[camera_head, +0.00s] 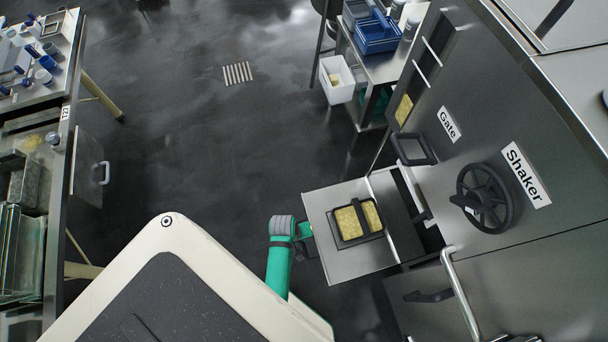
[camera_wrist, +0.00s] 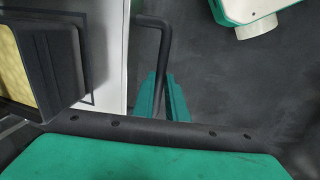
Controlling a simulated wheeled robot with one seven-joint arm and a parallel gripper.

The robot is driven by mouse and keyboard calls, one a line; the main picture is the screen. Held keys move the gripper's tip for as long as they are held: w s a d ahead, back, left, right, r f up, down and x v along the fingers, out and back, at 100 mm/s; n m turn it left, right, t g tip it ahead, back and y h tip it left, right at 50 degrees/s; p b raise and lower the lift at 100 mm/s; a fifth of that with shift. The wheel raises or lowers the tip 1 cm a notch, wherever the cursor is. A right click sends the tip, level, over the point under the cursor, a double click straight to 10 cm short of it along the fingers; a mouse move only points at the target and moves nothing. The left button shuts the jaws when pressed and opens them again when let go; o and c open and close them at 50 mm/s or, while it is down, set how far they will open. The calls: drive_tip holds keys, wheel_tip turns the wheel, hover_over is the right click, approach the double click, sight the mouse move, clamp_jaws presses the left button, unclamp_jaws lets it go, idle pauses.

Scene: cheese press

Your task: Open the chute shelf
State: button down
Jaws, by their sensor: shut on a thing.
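The chute shelf is a flat metal plate (camera_head: 318,212) that sticks out from the press cabinet at right of centre. A black mould frame (camera_head: 341,228) with yellow cheese in it sits on the shelf. In the wrist view, the shelf's pale edge (camera_wrist: 112,50) and the mould (camera_wrist: 62,65) are at the left. A bent black handle (camera_wrist: 152,20) stands out from the shelf's outer edge. My gripper (camera_head: 308,240) is at this edge. In the wrist view, its green fingers (camera_wrist: 163,95) are shut on the handle, with the rod between them.
The cabinet's black handwheel (camera_head: 484,199), "Gate" handle (camera_head: 414,148) and a bent metal rail (camera_head: 460,290) are to the right. A cart with a white bin (camera_head: 337,79) stands behind. A workbench (camera_head: 60,98) is at the left. The dark floor between is clear.

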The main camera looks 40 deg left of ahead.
drive_tip(key=shift+s, duration=0.1)
drive_tip(key=c, duration=1.8)
unclamp_jaws()
drive_tip(key=shift+o, duration=0.2)
drive_tip(key=shift+r, duration=0.1)
wheel_tip(320, 180, up, 10)
drive_tip(key=s+a, duration=0.1)
drive_tip(key=shift+s+r, duration=0.2)
drive_tip(key=shift+s, duration=0.1)
drive_tip(key=shift+a, duration=0.1)
